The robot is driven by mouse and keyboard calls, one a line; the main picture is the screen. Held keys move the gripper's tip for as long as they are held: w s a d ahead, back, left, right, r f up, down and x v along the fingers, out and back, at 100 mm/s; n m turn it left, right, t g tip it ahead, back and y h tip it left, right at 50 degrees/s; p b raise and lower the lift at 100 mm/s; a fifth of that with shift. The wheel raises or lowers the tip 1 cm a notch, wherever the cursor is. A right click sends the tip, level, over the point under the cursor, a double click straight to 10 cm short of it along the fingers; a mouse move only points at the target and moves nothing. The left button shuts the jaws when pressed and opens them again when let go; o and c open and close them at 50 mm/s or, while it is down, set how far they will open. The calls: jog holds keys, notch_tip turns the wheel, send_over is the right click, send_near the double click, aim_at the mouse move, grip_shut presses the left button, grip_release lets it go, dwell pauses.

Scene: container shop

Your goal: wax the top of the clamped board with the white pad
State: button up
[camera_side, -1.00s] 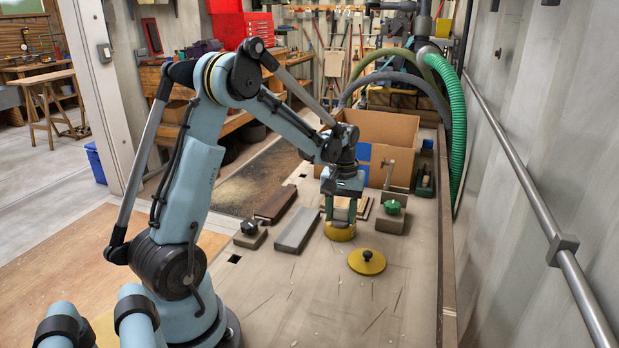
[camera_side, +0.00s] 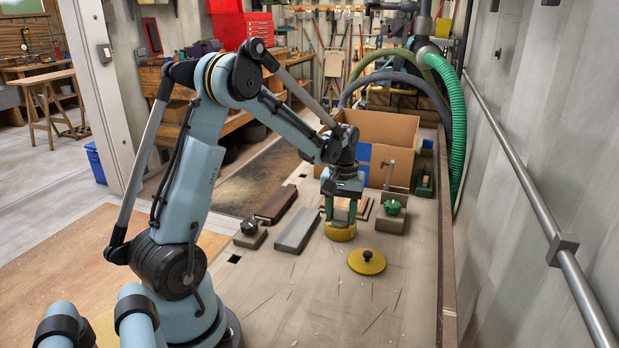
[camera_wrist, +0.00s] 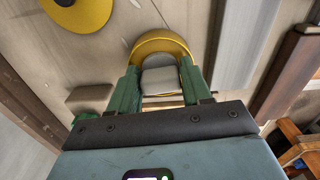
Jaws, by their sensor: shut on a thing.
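My gripper (camera_side: 341,217) points down over the yellow round tin (camera_side: 340,234). It is shut on the white pad (camera_wrist: 161,79), which shows between the green fingers in the wrist view. The pad's lower end is at the tin's opening; I cannot tell whether it touches what is inside. The tin's rim (camera_wrist: 160,38) curves around the pad. A brown board (camera_side: 364,208) lies behind my gripper, mostly hidden by it. A block with a green knob (camera_side: 392,214) stands to its right. I cannot see how the board is clamped.
A yellow lid with a black knob (camera_side: 367,262) lies in front of the tin. A grey bar (camera_side: 297,230), a dark brown block (camera_side: 275,204) and another knobbed block (camera_side: 250,235) lie left. A cardboard box (camera_side: 385,130) stands behind. The bench front is clear.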

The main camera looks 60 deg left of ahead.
aim_at(341, 211)
jog(key=shift+r, duration=3.5)
